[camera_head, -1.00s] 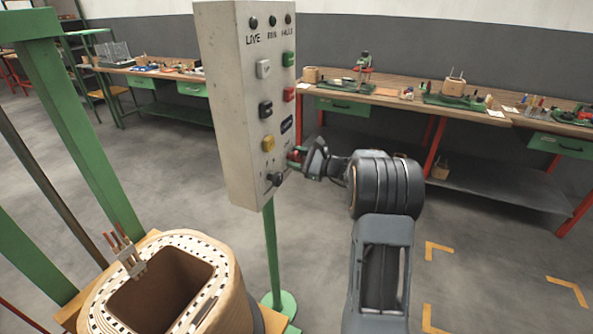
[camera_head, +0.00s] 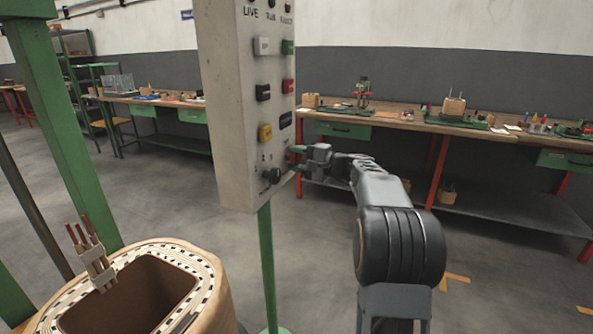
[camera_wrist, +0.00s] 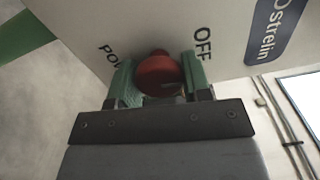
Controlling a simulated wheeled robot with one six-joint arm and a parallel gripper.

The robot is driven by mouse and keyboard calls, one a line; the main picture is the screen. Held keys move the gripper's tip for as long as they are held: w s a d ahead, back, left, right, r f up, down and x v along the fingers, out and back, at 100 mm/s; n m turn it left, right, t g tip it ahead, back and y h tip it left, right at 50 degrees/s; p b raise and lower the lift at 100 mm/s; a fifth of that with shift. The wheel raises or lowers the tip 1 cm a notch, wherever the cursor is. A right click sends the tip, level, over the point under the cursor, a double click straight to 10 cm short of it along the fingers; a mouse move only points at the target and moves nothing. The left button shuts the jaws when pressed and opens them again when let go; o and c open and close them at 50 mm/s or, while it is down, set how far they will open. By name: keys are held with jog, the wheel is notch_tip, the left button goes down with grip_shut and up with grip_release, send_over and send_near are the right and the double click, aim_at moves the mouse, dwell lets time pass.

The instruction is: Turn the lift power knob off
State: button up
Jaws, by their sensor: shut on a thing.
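How far the knob is turned is hard to tell.
A green post (camera_head: 267,260) holds the box. Workbenches (camera_head: 470,128) line the back wall; the floor between is open.

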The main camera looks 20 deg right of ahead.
jog(key=shift+f+n+b, duration=0.1)
jog(key=shift+n+b, duration=0.5)
jog(key=shift+n, duration=0.3)
jog(key=o, duration=0.9)
jog(key=p+v, duration=0.1)
jog(key=v, duration=1.2)
jog(key=shift+s+d+p, duration=0.3)
jog(key=shift+p, duration=0.05)
